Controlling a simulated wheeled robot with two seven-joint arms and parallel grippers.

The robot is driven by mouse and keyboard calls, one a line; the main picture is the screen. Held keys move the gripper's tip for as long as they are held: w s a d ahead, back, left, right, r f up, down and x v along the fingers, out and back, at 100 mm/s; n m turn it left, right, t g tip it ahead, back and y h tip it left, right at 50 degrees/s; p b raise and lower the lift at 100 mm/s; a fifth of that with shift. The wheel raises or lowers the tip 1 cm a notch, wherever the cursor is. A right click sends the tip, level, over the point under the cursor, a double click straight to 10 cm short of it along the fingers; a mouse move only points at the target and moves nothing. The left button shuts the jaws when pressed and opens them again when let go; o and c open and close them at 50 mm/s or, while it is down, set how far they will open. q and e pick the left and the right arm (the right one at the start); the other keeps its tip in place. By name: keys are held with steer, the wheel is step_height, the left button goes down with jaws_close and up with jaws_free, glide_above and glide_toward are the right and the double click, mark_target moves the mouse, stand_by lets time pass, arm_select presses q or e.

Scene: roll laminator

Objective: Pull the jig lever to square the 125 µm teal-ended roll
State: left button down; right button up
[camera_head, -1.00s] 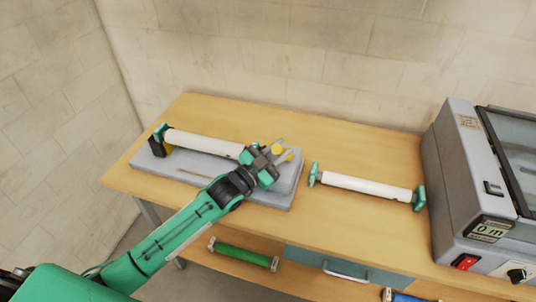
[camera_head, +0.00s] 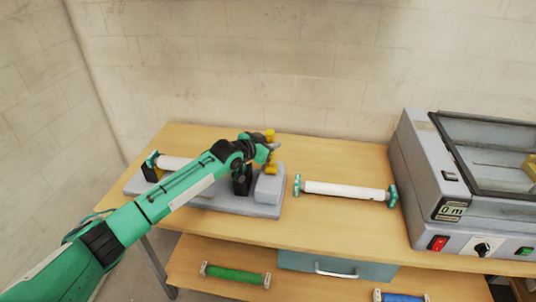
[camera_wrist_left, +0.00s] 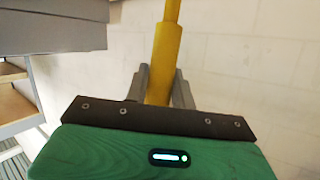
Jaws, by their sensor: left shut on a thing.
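The grey jig (camera_head: 235,207) sits at the left of the table. A white roll (camera_head: 175,162) with a teal end (camera_head: 152,159) lies along it, its right part hidden behind my left arm. The yellow jig lever (camera_head: 271,167) stands at the jig's right end. My left gripper (camera_head: 271,146) is shut on the lever's upper part; the lever (camera_wrist_left: 162,60) also shows between the fingers in the left wrist view. A second white roll (camera_head: 345,190) with teal ends lies on the table right of the jig. No thickness marking is readable. My right gripper is not in view.
A grey laminator (camera_head: 420,180) with a display reading 0 m stands at the right. A green roll (camera_head: 235,275) and a blue roll (camera_head: 400,296) lie on the lower shelf, beside a teal drawer (camera_head: 335,264).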

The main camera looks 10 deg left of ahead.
arm_select(q)
steer(key=shift+w+r+g, duration=0.2)
steer(key=shift+w+g, duration=0.1)
steer(key=shift+w, duration=0.3)
steer(key=shift+w+n+g, duration=0.3)
steer(key=shift+w, duration=0.1)
steer(key=shift+w+g, duration=0.3)
steer(key=shift+w, duration=0.1)
steer(key=shift+y, duration=0.3)
steer(key=shift+w, duration=0.1)
steer(key=c, duration=1.5)
jaws_free()
steer(key=o, duration=0.3)
steer(key=shift+o, duration=0.2)
steer(key=shift+w+f, duration=0.1)
steer(key=shift+b, duration=0.3)
